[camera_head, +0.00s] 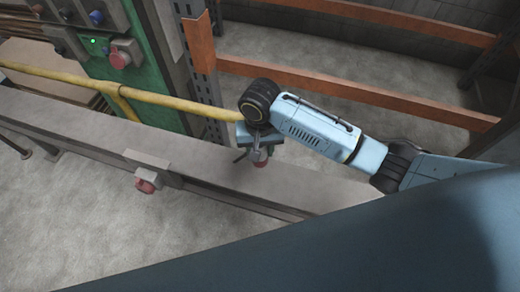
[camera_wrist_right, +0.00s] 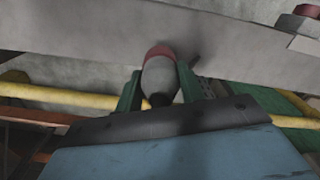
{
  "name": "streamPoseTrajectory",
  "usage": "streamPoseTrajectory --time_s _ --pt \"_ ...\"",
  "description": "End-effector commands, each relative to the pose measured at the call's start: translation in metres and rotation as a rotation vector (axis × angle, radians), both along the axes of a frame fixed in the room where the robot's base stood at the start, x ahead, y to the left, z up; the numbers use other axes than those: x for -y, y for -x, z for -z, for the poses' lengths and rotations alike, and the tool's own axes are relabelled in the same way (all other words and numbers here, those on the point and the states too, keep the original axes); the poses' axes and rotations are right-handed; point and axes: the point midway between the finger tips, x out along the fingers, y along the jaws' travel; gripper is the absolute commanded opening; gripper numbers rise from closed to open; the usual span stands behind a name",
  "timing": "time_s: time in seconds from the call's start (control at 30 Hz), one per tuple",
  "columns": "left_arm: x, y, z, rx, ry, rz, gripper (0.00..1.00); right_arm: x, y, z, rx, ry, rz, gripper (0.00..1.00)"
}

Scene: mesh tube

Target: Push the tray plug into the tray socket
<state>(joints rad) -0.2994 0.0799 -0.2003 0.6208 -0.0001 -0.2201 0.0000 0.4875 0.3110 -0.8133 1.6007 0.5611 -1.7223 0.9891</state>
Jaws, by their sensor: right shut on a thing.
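The tray plug (camera_head: 260,161), grey with a red end, is held below my right gripper (camera_head: 262,148). In the right wrist view the plug (camera_wrist_right: 159,78) sits between the two green fingers of my right gripper (camera_wrist_right: 160,88), its red end pointing away from the wrist. What looks like the tray socket (camera_head: 146,185) is a red fitting under a small grey box on the long grey tray, left of the plug and apart from it. The socket (camera_wrist_right: 307,10) shows partly at the top right of the wrist view. My left gripper is not in view.
The long grey tray (camera_head: 85,130) runs diagonally across the head view, close to the plug. A green panel (camera_head: 112,90) bears another red fitting (camera_head: 121,58). Orange rack beams (camera_head: 350,92) stand behind my right arm.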

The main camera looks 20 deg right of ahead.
Motion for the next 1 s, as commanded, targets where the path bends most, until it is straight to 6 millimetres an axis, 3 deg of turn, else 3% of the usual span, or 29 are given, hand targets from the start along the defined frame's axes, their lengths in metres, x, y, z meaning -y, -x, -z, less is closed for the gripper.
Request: streamPoseTrajectory --time_s 0.2,0.4,0.57,1.0 --pt "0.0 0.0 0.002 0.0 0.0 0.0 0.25 0.007 0.0 -0.001 0.002 0.0 -0.009 0.18" --pt "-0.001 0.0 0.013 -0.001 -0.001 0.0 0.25 0.056 0.009 -0.013 0.004 0.0 -0.107 0.18" --pt "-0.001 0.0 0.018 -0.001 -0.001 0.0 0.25 0.082 0.019 -0.024 0.002 0.001 -0.182 0.18" --pt "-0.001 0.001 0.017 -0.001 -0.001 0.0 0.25 0.086 0.022 -0.028 0.001 -0.001 -0.202 0.18"
